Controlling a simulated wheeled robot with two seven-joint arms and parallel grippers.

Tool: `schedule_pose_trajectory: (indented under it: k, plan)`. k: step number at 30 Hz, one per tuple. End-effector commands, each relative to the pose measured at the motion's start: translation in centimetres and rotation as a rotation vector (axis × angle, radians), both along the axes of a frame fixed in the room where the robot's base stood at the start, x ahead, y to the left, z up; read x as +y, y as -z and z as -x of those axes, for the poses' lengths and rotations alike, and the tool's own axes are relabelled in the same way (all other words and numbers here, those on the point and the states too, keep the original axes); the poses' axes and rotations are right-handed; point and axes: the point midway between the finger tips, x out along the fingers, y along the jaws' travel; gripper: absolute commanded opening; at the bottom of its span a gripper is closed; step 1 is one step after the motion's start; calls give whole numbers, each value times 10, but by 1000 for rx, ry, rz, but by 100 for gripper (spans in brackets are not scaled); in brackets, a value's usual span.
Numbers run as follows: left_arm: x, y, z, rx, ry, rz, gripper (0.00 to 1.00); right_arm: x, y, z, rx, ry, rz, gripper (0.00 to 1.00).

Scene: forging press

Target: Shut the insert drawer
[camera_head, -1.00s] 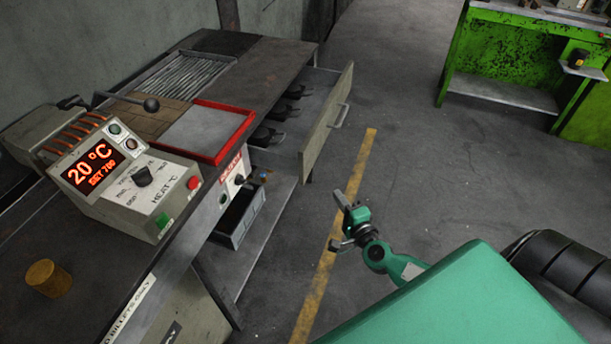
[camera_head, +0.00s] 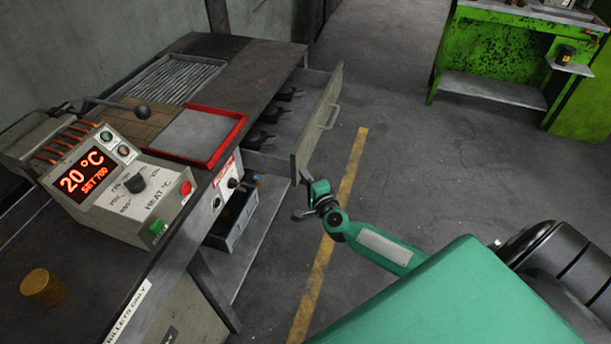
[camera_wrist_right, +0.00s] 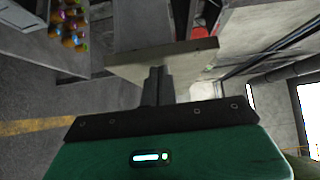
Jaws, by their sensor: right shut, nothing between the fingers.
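The insert drawer (camera_head: 289,160) stands open under the bench top, with several dark inserts (camera_head: 262,138) inside. Its pale front panel (camera_head: 318,122) carries a bar handle (camera_head: 330,117) facing the aisle. My right gripper (camera_head: 304,184) is just off the near end of the front panel, low beside it. In the right wrist view its fingers (camera_wrist_right: 158,84) are shut together, empty, and point at the panel (camera_wrist_right: 165,62); whether they touch it I cannot tell. My left gripper is not in view.
The bench holds a heater control box (camera_head: 120,185), a red-rimmed tray (camera_head: 240,118) and a brass-coloured billet (camera_head: 43,287). A grey bin (camera_head: 232,222) sits below. A green workbench (camera_head: 490,60) stands far right. Floor beyond the yellow line (camera_head: 335,215) is clear.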

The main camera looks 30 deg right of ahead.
Motion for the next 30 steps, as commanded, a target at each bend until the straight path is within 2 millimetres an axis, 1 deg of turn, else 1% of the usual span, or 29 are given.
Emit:
schedule_pose_trajectory:
  k: [11,16,20,27,30]
  plan:
    - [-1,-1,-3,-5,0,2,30,1,0,-1,0,0,-1,0]
    - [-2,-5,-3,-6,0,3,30,9,-1,-11,1,1,-3,0]
    - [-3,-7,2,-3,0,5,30,24,-3,-28,-1,1,-5,0]
    - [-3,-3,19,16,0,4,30,61,-2,-70,-1,0,-6,0]
    - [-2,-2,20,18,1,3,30,75,-1,-87,0,1,-5,0]
